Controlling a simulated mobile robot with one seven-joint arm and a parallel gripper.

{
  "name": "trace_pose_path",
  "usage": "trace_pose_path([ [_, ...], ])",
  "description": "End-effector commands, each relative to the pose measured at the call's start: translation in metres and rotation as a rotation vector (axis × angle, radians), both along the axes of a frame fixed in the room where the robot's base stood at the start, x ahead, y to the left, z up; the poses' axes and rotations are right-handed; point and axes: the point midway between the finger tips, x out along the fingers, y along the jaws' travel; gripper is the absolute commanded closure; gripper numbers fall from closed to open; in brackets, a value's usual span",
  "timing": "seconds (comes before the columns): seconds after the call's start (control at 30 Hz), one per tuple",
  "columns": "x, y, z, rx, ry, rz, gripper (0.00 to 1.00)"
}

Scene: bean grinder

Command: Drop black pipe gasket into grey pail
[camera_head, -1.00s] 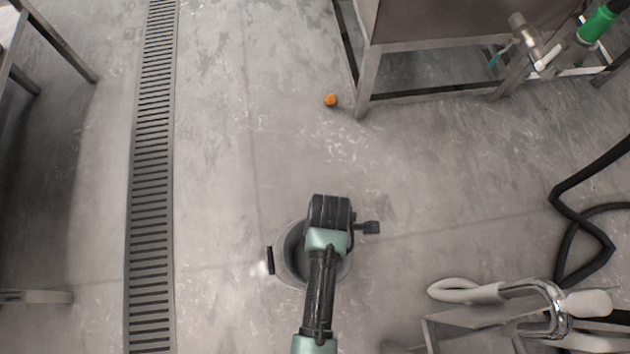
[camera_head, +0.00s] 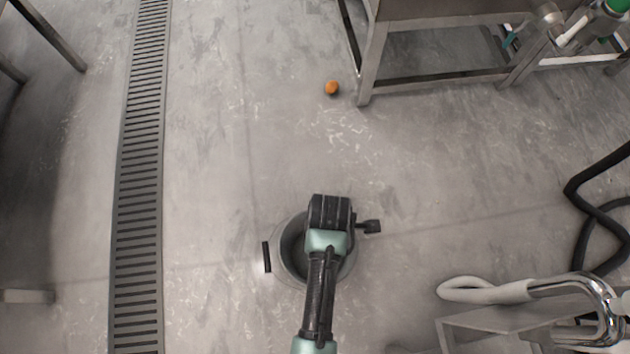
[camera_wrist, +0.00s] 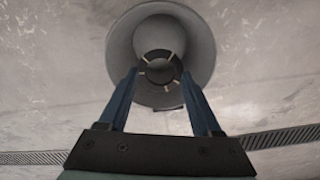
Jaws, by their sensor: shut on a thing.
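The grey pail (camera_head: 286,262) stands on the floor under my arm in the head view, its mouth partly covered by my wrist. In the wrist view the pail (camera_wrist: 202,45) shows its round rim and inside beyond my fingers. My gripper (camera_wrist: 160,72) has its two blue fingers on either side of the black pipe gasket (camera_wrist: 177,70), a dark ring with light marks, and is shut on it. The gasket appears in line with the pail's mouth; its height above it is hard to tell. The head view hides my fingertips and the gasket.
A floor drain grate (camera_head: 140,200) runs along the left. An orange round thing (camera_head: 332,87) lies near the steel table's leg (camera_head: 371,65). A metal frame with a chrome pipe (camera_head: 590,285) stands at lower right, near a black hose (camera_head: 590,205). Floor around the pail is mostly clear.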

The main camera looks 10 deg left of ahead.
Motion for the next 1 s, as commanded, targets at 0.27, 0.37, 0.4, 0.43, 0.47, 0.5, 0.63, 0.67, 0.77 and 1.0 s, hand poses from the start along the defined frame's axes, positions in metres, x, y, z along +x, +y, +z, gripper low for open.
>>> trace_pose_path([
  [0.27, 0.0, 0.0, 0.001, 0.0, 0.0, 0.0, 0.16],
  [0.37, 0.0, 0.0, 0.001, 0.0, 0.0, 0.0, 0.0],
  [0.4, 0.0, 0.0, 0.001, 0.0, 0.0, 0.0, 0.0],
  [0.43, 0.0, 0.0, 0.001, 0.0, 0.0, 0.0, 0.0],
  [0.47, 0.0, 0.0, 0.001, 0.0, 0.0, 0.0, 0.0],
  [0.5, 0.0, 0.0, 0.001, 0.0, 0.0, 0.0, 0.0],
  [0.63, 0.0, 0.0, 0.003, 0.0, 0.0, 0.0, 0.0],
  [0.67, 0.0, 0.0, 0.005, 0.0, 0.0, 0.0, 0.0],
  [0.77, 0.0, 0.0, 0.016, 0.0, -0.002, 0.0, 0.0],
  [1.0, 0.0, 0.0, 0.065, 0.0, -0.001, 0.0, 0.0],
])
